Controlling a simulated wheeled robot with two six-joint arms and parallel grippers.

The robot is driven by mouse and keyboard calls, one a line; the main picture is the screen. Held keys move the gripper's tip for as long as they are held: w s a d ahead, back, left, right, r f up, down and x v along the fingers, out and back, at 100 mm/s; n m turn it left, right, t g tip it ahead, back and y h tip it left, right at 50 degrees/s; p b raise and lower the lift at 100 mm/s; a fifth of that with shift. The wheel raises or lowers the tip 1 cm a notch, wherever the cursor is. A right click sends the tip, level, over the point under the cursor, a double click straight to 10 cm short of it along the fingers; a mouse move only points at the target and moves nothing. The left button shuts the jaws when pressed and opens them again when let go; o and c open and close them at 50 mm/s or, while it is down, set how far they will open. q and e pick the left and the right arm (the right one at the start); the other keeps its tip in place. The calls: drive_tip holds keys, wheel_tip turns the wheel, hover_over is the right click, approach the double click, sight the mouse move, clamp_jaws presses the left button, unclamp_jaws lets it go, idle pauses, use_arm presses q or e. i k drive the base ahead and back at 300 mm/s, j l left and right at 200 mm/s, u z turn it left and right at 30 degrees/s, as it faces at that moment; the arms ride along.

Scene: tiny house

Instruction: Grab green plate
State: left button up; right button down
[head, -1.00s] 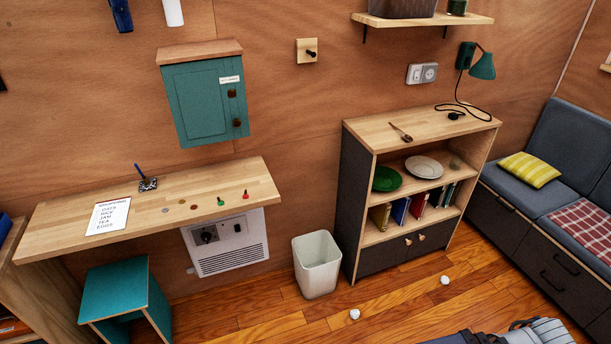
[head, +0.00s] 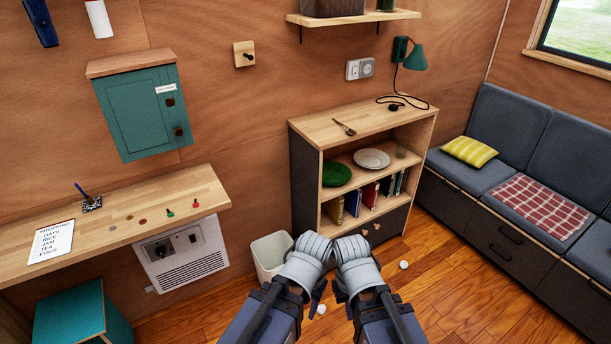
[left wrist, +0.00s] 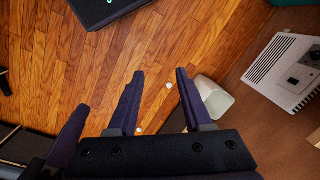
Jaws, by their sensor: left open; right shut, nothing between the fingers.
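The green plate (head: 336,174) lies on the upper inner shelf of the wooden bookcase (head: 305,133), at its left end, beside a white plate (head: 371,158). My right gripper (head: 340,291) is low in the middle of the head view, shut and empty, mostly hidden by its wrist. My left gripper (head: 318,292) is beside it, also partly hidden. In the left wrist view my left gripper (left wrist: 160,74) is open and empty above the floor. Both grippers are well apart from the green plate.
A white bin (head: 270,256) stands on the floor left of the bookcase, and small white balls (head: 404,265) lie near it. Books (head: 352,202) fill the shelf below the plates. A wooden spoon (head: 344,127) and a lamp (head: 412,58) are above. A grey sofa (head: 530,127) stands at right.

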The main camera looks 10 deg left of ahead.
sight(334, 173)
drive_tip(key=i+l, duration=0.75)
drive_tip(key=i+l+u, duration=0.1)
drive_tip(key=i+l, duration=0.6)
drive_tip(key=l, duration=0.2)
